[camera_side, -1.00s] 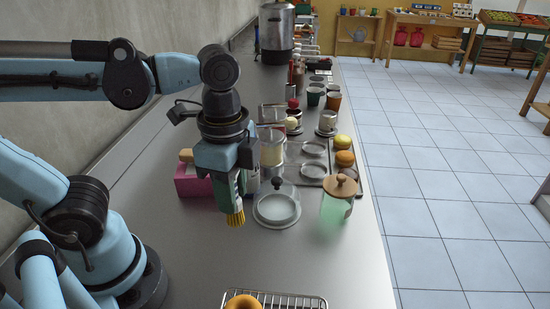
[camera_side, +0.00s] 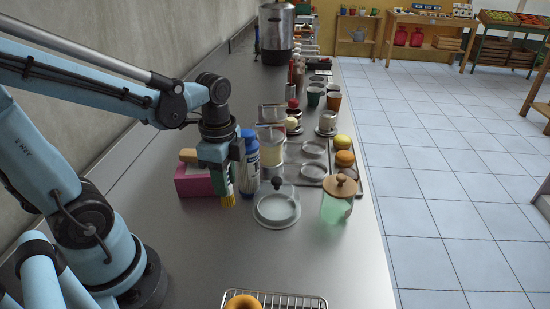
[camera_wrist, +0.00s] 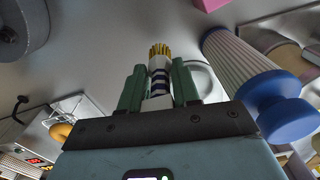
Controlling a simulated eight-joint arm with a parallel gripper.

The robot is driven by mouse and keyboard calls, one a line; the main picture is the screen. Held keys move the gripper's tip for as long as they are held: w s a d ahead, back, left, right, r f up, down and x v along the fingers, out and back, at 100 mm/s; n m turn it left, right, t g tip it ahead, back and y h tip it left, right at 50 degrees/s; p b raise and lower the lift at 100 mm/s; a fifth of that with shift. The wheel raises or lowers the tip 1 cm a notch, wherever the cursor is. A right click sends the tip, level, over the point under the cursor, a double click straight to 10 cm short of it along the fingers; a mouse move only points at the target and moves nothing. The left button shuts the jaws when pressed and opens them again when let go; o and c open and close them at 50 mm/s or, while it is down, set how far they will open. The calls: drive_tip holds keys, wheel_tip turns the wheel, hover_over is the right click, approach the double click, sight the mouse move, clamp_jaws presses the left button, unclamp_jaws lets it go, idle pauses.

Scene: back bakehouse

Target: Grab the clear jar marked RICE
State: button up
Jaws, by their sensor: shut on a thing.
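My gripper (camera_side: 226,182) has green fingers and is shut on a brush with yellow bristles (camera_side: 229,200), held pointing down over the counter. In the wrist view the fingers (camera_wrist: 158,90) grip its white and dark blue banded handle, bristles (camera_wrist: 160,50) outward. A clear jar with pale contents (camera_side: 271,152) stands behind and right of my gripper, apart from it. A greenish see-through jar with a wooden lid (camera_side: 336,209) stands further right. I cannot read RICE on either jar.
A wire rack with a ring pastry (camera_side: 243,301) is at the front.

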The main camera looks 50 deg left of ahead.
drive_tip(key=shift+f, duration=1.95)
drive_tip(key=o, duration=1)
drive_tip(key=shift+f, duration=0.1)
wheel_tip(320, 180, up, 12)
drive_tip(key=shift+w+d+f+n+t, duration=0.15)
drive_tip(key=shift+d+n+t, duration=0.1)
drive_tip(key=shift+n+t, duration=0.25)
drive_tip(key=d+n+t, duration=0.1)
drive_tip(key=n, duration=0.1)
drive_tip(key=w+f+n+t, duration=0.1)
drive_tip(key=n, duration=0.1)
drive_tip(key=w+d+f+n+t, duration=0.1)
drive_tip(key=n+t, duration=0.1)
drive_tip(key=shift+w+d+n, duration=0.15)
drive_tip(key=shift+d+n, duration=0.2)
drive_tip(key=shift+n, duration=0.05)
drive_tip(key=n+t, duration=0.1)
drive_tip(key=w+d+n+t, duration=0.1)
drive_tip(key=n, duration=0.1)
